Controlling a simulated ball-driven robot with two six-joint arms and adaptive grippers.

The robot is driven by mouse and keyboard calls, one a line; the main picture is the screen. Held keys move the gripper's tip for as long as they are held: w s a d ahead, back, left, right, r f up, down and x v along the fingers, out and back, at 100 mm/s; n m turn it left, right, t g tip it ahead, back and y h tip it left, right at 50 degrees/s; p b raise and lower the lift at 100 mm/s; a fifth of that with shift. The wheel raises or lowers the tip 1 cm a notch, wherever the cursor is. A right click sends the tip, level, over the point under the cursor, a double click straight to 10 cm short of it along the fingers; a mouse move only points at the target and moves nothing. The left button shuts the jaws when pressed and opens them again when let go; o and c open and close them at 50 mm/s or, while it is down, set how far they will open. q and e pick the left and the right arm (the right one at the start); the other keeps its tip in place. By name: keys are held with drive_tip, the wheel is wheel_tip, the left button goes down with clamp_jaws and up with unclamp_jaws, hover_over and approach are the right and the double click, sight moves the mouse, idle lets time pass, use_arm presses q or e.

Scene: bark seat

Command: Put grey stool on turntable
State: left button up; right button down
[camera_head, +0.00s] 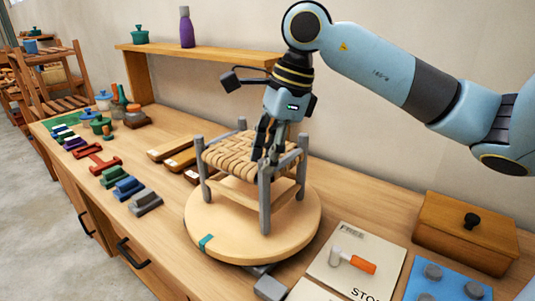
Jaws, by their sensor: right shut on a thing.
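The grey stool (233,154) has a woven tan seat, grey legs and pale wooden rungs. It is upright over the round wooden turntable (222,236), with its visible leg ends within the disc's outline. The front leg looks to meet the top; I cannot tell whether every leg touches. The turntable has a teal mark on its front rim. My right gripper (266,158) comes down from above and is shut on the stool at the right part of the seat edge, near the front leg's top. Its fingers hide part of the seat there. My left gripper is out of view.
A wooden box (465,232) and a blue board (445,284) are farther right. Wooden-handled tools (172,150) and several coloured blocks lie left. A shelf (200,51) runs along the wall.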

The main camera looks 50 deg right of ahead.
drive_tip(key=shift+f, duration=0.5)
drive_tip(key=c, duration=1.2)
unclamp_jaws()
drive_tip(key=shift+o, duration=0.2)
drive_tip(key=b+v, duration=0.2)
drive_tip(key=v, duration=1)
